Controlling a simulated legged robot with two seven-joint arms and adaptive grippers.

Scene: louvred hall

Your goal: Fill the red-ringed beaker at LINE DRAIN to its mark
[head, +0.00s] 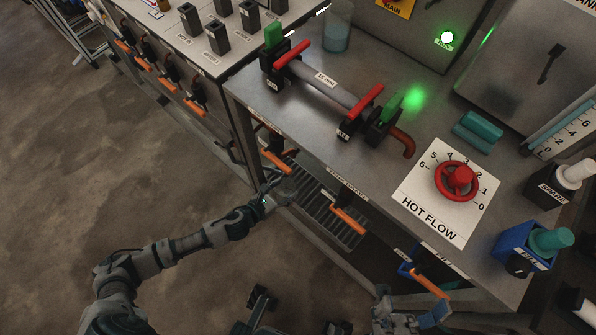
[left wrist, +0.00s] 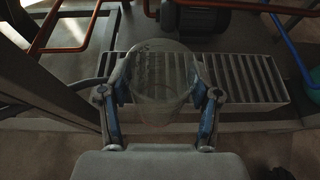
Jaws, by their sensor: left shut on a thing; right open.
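My left gripper (head: 283,188) reaches in below the front edge of the steel bench, over a floor grate (left wrist: 245,75). In the left wrist view its two blue-sided fingers (left wrist: 160,97) are shut around a clear glass beaker (left wrist: 160,65). I see no liquid in the beaker. A red ring or fill mark cannot be made out clearly. Orange drain handles (head: 348,221) stick out under the bench edge, one (head: 277,161) close to my left gripper. Their labels are too small to read surely. My right gripper (head: 412,312) is open and empty at the bottom, below the bench.
On the bench are a pipe with red levers (head: 293,54), a green light, another beaker (head: 338,30), a red HOT FLOW wheel (head: 457,180) and a blue holder (head: 525,250). A second bench (head: 190,45) stands at the left. The floor (head: 110,150) there is clear.

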